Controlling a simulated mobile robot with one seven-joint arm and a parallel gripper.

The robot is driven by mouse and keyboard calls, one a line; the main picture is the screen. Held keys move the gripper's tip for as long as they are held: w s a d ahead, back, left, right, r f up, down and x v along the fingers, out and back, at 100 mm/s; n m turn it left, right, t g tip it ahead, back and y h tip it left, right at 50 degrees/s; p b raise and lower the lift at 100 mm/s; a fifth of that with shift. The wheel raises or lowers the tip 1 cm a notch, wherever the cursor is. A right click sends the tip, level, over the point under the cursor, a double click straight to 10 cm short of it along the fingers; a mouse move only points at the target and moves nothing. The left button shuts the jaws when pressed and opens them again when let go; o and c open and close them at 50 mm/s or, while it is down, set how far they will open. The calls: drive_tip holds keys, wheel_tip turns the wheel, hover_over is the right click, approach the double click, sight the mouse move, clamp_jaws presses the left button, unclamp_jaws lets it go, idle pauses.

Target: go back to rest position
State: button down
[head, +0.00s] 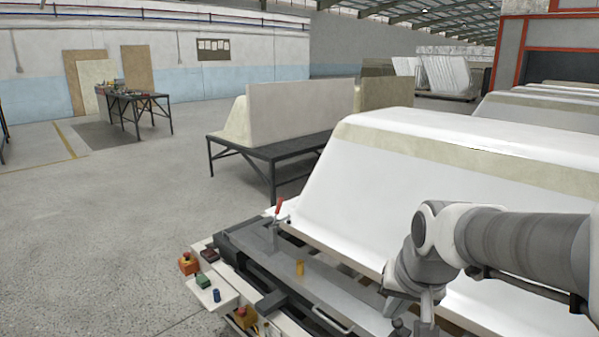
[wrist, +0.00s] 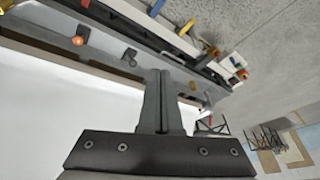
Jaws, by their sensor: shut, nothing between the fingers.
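My gripper (wrist: 163,75) shows in the wrist view with its two grey fingers together and nothing between them. In the head view my arm reaches in from the right and bends down at the wrist. The gripper end there is near the bottom edge and partly cut off. It is in front of a large white bathtub shell (head: 440,185), which lies upside down on a metal frame. In the wrist view the white shell surface (wrist: 60,115) is behind the fingers on the left. I cannot tell the gap between the gripper and the frame.
A dark table (head: 270,152) with pale shells stands behind. More shells (head: 545,112) are at the right. The floor (head: 100,230) at left is clear.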

drive_tip(key=s+a+r+n, duration=0.2)
drive_tip(key=s+r+n, duration=0.15)
drive_tip(key=s, duration=0.85)
wheel_tip(320, 180, up, 15)
drive_tip(key=p, duration=1.5)
drive_tip(key=shift+s+d+t, duration=0.25)
drive_tip(key=shift+d+t, duration=0.05)
drive_tip(key=shift+t, duration=0.1)
